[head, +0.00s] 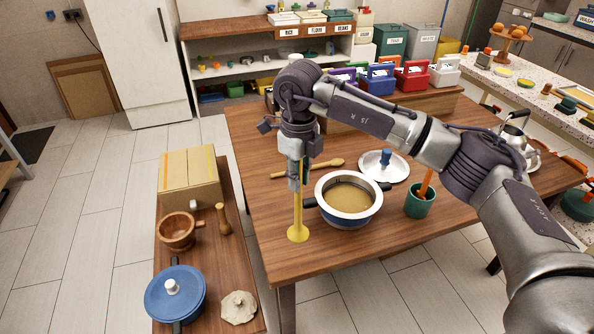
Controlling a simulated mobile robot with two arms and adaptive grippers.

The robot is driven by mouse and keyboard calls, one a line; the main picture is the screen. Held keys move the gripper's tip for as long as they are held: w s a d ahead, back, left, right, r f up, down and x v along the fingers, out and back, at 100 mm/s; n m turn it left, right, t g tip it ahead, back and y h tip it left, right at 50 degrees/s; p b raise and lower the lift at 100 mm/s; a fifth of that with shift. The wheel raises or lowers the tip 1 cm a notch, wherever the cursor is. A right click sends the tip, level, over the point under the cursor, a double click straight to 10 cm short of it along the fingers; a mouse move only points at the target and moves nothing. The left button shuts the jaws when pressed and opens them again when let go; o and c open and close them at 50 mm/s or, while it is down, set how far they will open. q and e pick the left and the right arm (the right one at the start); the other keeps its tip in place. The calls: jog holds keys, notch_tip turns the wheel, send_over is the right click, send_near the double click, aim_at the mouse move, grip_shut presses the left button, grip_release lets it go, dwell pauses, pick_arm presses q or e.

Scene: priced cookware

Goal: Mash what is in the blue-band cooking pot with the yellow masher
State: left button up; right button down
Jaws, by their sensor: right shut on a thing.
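The blue-band cooking pot (348,221) stands upright on the wooden table, with its lid off and a tan mass (349,197) inside. My right gripper (297,180) is shut on the upper part of the yellow masher (298,211), just left of the pot. The masher hangs upright with its round yellow foot down, outside the pot and near its left handle. I cannot tell whether the foot touches the table. My left gripper is not in view.
A lower bench at left holds a cardboard box (189,180), a wooden bowl (177,233) and a blue lidded pot (175,298).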

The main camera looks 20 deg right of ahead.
jog(key=s+d+f+n, duration=0.3)
jog(key=s+f+n, duration=1.8)
jog(key=n, duration=0.8)
jog(key=shift+s+d, duration=0.15)
jog(key=shift+s, duration=0.35)
jog(key=shift+w+d+r, duration=0.1)
